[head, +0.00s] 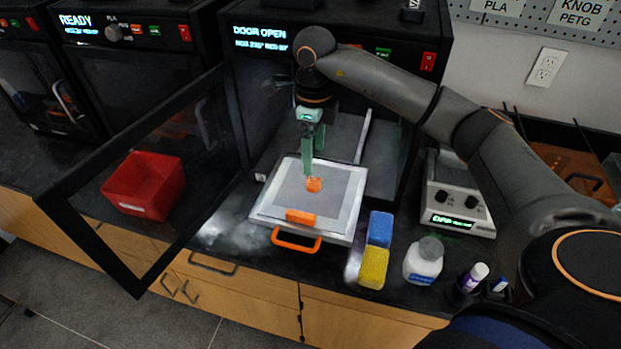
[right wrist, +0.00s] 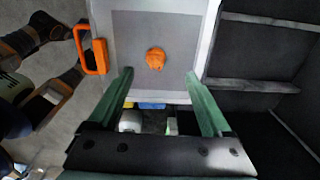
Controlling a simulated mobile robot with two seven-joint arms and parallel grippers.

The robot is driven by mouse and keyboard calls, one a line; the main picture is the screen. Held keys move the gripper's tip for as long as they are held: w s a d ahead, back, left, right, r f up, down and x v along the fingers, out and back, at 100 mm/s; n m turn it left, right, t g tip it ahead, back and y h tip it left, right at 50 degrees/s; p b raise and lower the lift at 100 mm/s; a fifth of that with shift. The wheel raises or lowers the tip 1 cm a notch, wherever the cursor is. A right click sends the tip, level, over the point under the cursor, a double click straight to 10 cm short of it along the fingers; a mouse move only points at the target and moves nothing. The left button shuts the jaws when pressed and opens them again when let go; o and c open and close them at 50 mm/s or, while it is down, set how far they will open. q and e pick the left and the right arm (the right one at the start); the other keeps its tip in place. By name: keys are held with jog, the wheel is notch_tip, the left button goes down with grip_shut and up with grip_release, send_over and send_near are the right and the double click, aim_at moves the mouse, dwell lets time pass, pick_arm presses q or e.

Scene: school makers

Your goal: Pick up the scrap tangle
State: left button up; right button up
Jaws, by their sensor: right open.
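The scrap tangle (head: 314,185) is a small orange lump lying on the grey build plate (head: 342,212), which sits at the mouth of the open printer. It also shows in the right wrist view (right wrist: 155,59), near the middle of the plate. My right gripper (head: 311,165) points down just above and behind the tangle in the head view. In the right wrist view, its green fingers (right wrist: 158,76) are spread with nothing between them, and the tangle appears just beyond the tips. I cannot tell the exact height gap. My left gripper is not in view.
The open printer door (head: 88,238) stands out on the left, with a red bin (head: 145,186) seen through it. The plate's orange handle (head: 296,247) faces front. Blue (head: 380,228) and yellow (head: 373,268) blocks and a white bottle (head: 423,262) stand at right.

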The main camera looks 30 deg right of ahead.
aim_at(314, 178)
jog(key=f, duration=0.4)
jog(key=f+p, duration=0.1)
jog(key=f, duration=0.2)
jog(key=shift+s+a, duration=0.2)
jog(key=shift+s, duration=0.15)
jog(key=shift+c, duration=0.2)
grip_shut()
